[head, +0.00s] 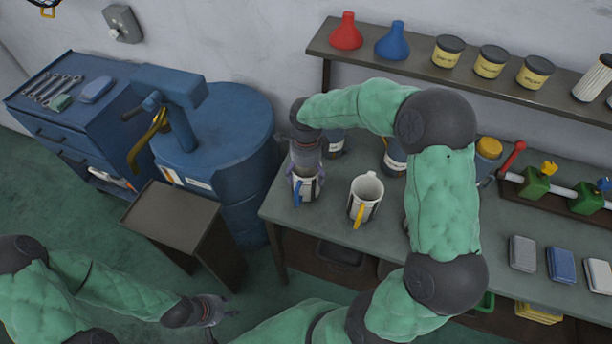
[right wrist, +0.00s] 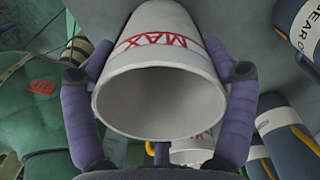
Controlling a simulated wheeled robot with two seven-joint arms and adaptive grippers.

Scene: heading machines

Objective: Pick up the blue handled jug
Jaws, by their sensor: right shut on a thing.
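The blue handled jug (head: 308,190) is white and stands out near the left end of the workbench, its blue handle facing the front left. My right gripper (head: 306,172) comes down on it from above and is shut on it. In the right wrist view the jug (right wrist: 160,95) sits between the two purple fingers, its open mouth towards the camera and red "MAX" lettering on its wall. I cannot tell whether its base touches the bench. My left gripper (head: 212,312) hangs low over the floor, away from the bench; its fingers are too small to read.
A white jug with a yellow handle (head: 366,196) stands just right on the bench (head: 400,262). Dark labelled cans (head: 395,160) stand behind, partly hidden by my right arm. A blue drum (head: 235,135) is at left.

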